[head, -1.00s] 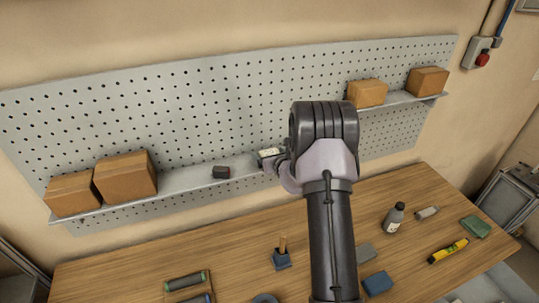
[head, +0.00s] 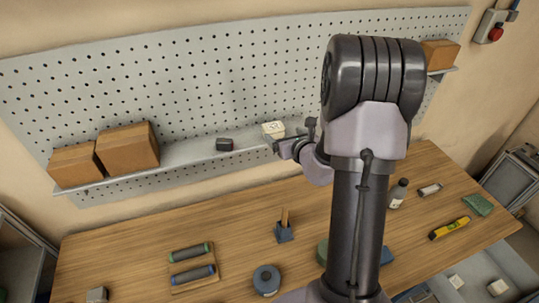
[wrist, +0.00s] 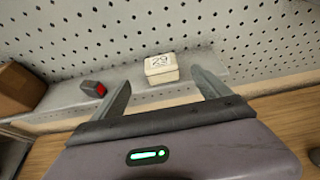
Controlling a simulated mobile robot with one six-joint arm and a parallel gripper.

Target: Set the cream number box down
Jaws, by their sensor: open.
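The cream number box (head: 273,130) stands upright on the grey shelf (head: 190,153) in front of the pegboard. In the wrist view the box (wrist: 161,69) shows a dark "29" on its top face. My gripper (wrist: 164,88) is open, with its fingers apart on either side of the view and the box beyond and between them, clear of both. In the head view my gripper (head: 284,144) is just in front of the box, partly hidden by my own arm.
A dark block with a red face (head: 225,144) sits on the shelf left of the box. Cardboard boxes (head: 128,150) stand at the shelf's left end, another (head: 440,54) at its right. The wooden table (head: 130,235) below holds tools and reels.

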